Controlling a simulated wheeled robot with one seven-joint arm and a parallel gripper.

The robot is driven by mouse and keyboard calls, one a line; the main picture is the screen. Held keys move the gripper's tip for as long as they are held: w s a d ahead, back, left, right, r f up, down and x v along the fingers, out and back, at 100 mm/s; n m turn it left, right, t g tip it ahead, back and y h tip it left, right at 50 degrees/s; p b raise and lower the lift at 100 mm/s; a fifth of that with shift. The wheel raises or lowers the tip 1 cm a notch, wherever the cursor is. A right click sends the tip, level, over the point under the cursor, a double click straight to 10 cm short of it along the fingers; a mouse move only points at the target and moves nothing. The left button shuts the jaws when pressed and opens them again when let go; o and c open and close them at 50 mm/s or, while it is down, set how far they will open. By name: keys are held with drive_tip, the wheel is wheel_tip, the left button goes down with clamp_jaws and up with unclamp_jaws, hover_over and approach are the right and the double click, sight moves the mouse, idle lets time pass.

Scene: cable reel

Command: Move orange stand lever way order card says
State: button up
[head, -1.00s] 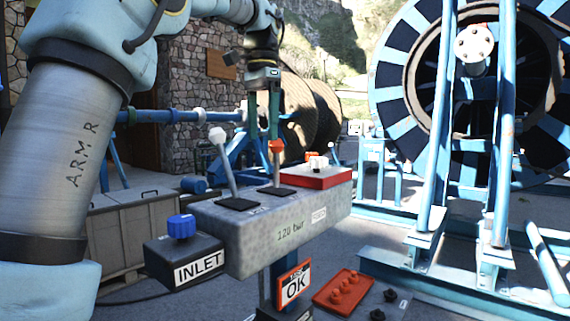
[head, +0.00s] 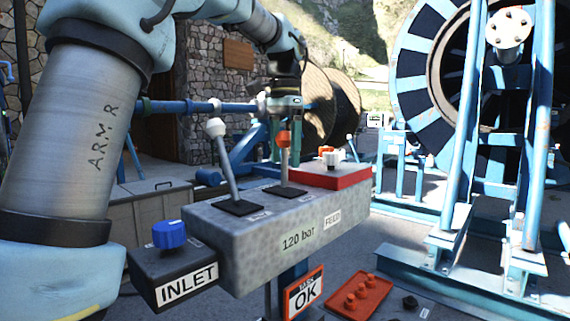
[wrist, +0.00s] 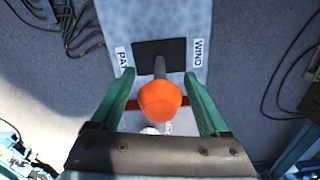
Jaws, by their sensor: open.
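The orange-knobbed lever (head: 283,139) stands roughly upright from a dark plate on the grey control box (head: 300,235). In the wrist view its orange knob (wrist: 160,101) sits between the two green fingers of my open gripper (wrist: 160,112), with a gap on each side. In the head view my gripper (head: 284,146) hangs over the lever from above. The wrist view shows a label reading "PAY" (wrist: 123,62) left of the lever's plate and one reading "WIND" (wrist: 198,52) right of it. I cannot make out an order card giving a direction.
A white-knobbed lever (head: 222,160) stands left of the orange one. A red block (head: 330,178) with small knobs sits at the right. An INLET box (head: 180,275) with a blue knob, an orange-framed OK sign (head: 304,293) and a red tray (head: 355,299) are nearby.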

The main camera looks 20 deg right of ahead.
drive_tip(key=shift+f, duration=1.35)
drive_tip(key=shift+c, duration=0.3)
clamp_jaws()
